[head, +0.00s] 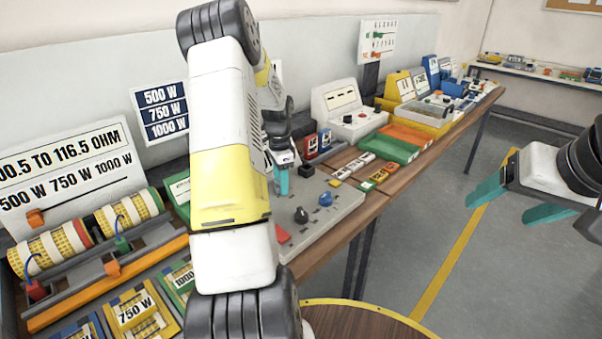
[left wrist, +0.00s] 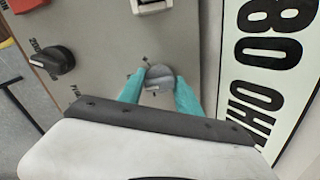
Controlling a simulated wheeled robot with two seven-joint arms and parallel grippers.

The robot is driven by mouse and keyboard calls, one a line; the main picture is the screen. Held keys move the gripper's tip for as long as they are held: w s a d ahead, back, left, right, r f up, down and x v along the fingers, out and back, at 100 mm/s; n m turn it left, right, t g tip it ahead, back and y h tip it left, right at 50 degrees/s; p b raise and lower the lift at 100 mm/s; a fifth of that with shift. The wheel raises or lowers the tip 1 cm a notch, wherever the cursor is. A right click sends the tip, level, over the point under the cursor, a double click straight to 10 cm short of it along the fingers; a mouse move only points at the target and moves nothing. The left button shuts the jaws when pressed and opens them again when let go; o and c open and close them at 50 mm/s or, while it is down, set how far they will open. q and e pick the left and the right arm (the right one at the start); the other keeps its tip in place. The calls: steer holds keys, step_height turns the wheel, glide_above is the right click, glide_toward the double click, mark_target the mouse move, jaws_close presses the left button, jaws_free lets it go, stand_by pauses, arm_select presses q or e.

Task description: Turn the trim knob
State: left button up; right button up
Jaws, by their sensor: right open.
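A small grey knob (left wrist: 158,78) on the grey panel (left wrist: 105,50) sits between the two teal fingers of my left gripper (left wrist: 160,82) in the left wrist view. The fingers lie close along both its sides; I cannot tell whether they press on it. In the head view my left gripper (head: 281,180) reaches down over the panel (head: 340,206), and the knob there is hidden. A black knob (left wrist: 54,62) shows to the left in the wrist view. My right gripper (head: 517,199) is open and empty over the floor at the right.
A black knob (head: 301,215) and a blue knob (head: 325,199) stand on the panel. A white box (head: 345,110) and a green tray (head: 386,147) lie farther along the bench. Wire-wound coils (head: 128,211) stand at the left. The floor at the right is open.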

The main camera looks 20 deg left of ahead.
arm_select(q)
jaws_close()
steer(key=shift+m, duration=0.3)
steer(key=m, duration=0.3)
steer(key=shift+m, duration=2)
steer(key=shift+r, duration=0.1)
steer(key=shift+w, duration=0.1)
steer(key=o, duration=0.9)
jaws_free()
steer(key=shift+c, duration=0.2)
